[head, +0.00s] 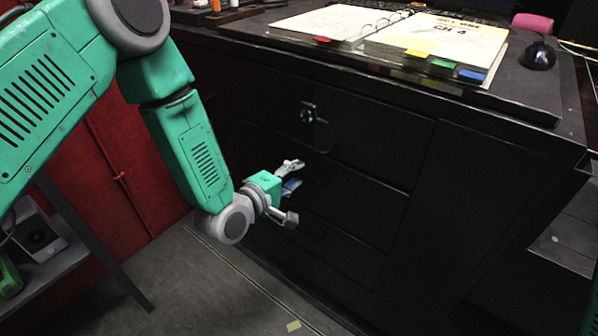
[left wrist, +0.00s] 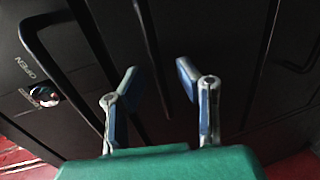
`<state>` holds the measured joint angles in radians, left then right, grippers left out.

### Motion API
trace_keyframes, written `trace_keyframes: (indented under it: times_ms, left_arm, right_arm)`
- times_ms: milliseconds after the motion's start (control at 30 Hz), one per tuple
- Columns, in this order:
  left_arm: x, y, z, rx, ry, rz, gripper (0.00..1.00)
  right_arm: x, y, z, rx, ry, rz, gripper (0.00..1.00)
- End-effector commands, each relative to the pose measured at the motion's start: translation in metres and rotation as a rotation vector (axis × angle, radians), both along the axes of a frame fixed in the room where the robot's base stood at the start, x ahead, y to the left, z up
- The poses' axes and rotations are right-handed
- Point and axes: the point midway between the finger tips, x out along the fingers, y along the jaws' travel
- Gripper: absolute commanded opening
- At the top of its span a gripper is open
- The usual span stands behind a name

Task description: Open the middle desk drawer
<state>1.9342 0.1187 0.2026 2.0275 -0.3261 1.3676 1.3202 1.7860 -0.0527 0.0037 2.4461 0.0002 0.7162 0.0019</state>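The black desk (head: 455,200) has a stack of drawers on its left side. The middle drawer (head: 365,207) is shut, below the top drawer (head: 375,130). My left gripper (head: 295,192) is in front of the middle drawer's left part, its fingers apart and empty. In the left wrist view, the gripper (left wrist: 157,72) points at the drawer fronts, turned sideways in the picture. A dark handle bar (left wrist: 150,50) runs between the open fingertips; whether they touch it cannot be told. My right gripper is not in view.
The top drawer has a round lock or button (head: 306,116), with "OPEN" lettering beside it in the left wrist view. An open binder (head: 430,40) and a dark mouse-like object (head: 538,55) lie on the desktop.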

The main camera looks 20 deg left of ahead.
Motion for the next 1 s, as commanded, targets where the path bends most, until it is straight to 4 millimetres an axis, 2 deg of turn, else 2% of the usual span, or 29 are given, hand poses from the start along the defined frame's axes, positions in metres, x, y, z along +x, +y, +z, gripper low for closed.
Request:
trace_keyframes:
  times_ms: [300,500,667,1000]
  left_arm:
    - [-0.062,0.029,0.012,-0.007,0.005,0.005,0.30]
    - [-0.087,0.038,0.017,-0.005,0.002,0.003,0.30]
    - [-0.094,0.040,0.019,-0.005,0.001,0.002,0.30]
    - [-0.094,0.042,0.019,-0.006,0.001,0.002,0.30]
  right_arm:
    - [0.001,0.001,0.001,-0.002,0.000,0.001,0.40]
    - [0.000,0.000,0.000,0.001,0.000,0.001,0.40]
    - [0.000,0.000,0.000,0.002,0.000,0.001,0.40]
    - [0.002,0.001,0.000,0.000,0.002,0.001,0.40]
